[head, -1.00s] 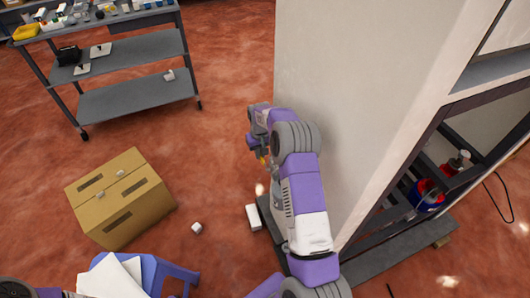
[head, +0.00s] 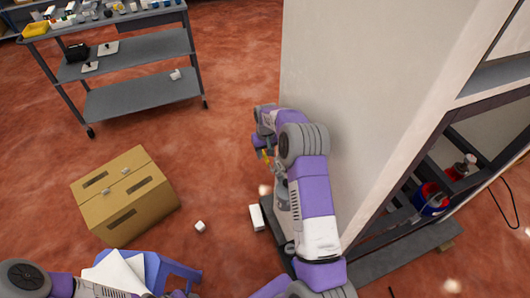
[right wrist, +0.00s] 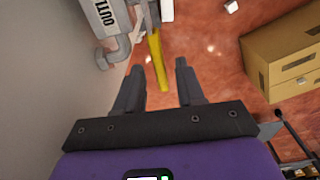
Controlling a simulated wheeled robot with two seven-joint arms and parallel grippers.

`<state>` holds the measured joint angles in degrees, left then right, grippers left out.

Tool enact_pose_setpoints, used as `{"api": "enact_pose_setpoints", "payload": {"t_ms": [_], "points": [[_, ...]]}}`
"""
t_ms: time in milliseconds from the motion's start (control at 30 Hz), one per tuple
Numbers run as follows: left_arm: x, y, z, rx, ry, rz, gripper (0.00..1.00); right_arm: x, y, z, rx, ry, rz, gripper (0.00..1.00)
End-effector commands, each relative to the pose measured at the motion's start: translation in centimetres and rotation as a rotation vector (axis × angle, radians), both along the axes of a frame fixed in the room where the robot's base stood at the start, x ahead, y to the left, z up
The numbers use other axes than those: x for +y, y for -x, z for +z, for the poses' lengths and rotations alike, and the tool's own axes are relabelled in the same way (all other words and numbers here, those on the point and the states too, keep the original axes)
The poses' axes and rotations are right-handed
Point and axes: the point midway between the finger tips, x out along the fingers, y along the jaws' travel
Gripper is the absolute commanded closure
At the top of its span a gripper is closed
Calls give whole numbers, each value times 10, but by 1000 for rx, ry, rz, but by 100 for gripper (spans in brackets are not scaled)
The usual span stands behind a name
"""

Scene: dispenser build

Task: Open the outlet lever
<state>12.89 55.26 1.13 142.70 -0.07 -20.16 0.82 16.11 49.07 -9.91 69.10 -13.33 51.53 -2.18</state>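The outlet lever (right wrist: 158,62) is a yellow bar in the right wrist view, hanging from a pale fitting beside a white panel marked "OUTL" (right wrist: 112,14). My right gripper (right wrist: 160,68) is open, with its two dark fingers on either side of the lever's lower end. I cannot tell whether either finger touches it. In the head view the lever shows only as a small yellow spot (head: 265,155) by my right gripper, low beside the tall pale cabinet (head: 345,100). My left arm's links show at the lower left, but its gripper is out of view.
A grey pipe elbow (right wrist: 115,52) sits left of the lever. Small white blocks (head: 200,226) lie nearby. A grey shelf cart (head: 140,95) stands at the back left.

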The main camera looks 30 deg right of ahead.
Motion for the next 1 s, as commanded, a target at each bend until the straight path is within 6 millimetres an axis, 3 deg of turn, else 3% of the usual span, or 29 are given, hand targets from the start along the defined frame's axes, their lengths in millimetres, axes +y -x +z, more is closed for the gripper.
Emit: {"api": "enact_pose_setpoints", "payload": {"t_ms": [467,1000], "points": [[0,0,27,0,0,0,57,1,4,70,-2,1,0,62],[0,0,27,0,0,0,57,1,5,72,0,0,0,62]]}}
